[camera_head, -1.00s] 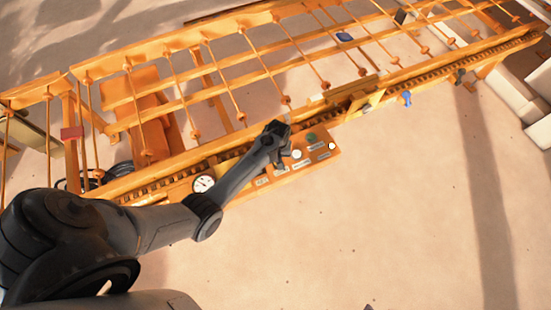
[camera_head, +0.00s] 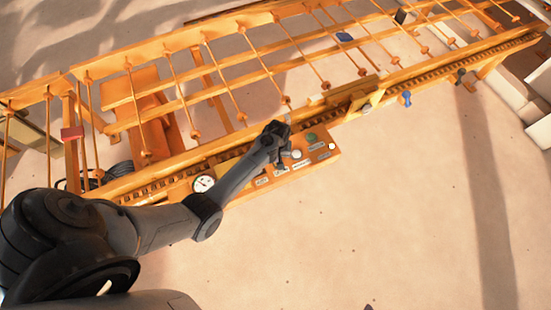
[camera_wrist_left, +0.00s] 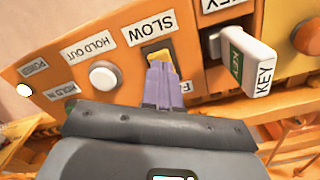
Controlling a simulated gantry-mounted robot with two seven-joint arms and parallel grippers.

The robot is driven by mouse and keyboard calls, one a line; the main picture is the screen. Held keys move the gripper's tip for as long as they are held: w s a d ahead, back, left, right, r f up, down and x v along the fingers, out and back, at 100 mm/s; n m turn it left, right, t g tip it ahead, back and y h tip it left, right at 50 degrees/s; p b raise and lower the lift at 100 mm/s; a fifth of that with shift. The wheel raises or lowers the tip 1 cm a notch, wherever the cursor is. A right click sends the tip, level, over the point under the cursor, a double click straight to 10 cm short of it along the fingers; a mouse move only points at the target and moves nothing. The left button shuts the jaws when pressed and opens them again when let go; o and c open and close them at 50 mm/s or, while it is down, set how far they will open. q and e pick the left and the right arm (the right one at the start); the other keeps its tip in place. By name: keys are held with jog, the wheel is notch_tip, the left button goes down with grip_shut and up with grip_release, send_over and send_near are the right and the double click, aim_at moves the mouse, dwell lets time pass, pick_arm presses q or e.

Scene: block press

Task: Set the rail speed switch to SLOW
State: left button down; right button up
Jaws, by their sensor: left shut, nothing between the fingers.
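The rail speed switch (camera_wrist_left: 158,57) shows in the left wrist view as a small yellow piece in a dark slot. A white SLOW label (camera_wrist_left: 151,27) lies beside it, upside down in this view. My left gripper (camera_wrist_left: 161,66) is shut and empty, its tips at the switch; I cannot tell whether they touch it. The fingers hide part of the switch and its position is unclear. A label below, starting with F, is partly covered. In the head view my left gripper (camera_head: 284,157) is over the orange control panel (camera_head: 325,158). My right gripper is out of view.
A white key block (camera_wrist_left: 245,60) stands out from the panel beside the switch. A round white button (camera_wrist_left: 105,75) sits on the other side, by the HOLD OUT label (camera_wrist_left: 88,47). A gauge (camera_head: 203,184) and the orange rail frame (camera_head: 180,153) are near my arm.

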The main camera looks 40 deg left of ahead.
pick_arm(q)
jog(key=shift+f+b, duration=0.55)
jog(key=shift+f, duration=0.35)
dwell(1.0)
jog(key=shift+r, duration=0.15)
notch_tip(320, 180, up, 7)
jog(key=p, duration=0.8)
dwell(0.5)
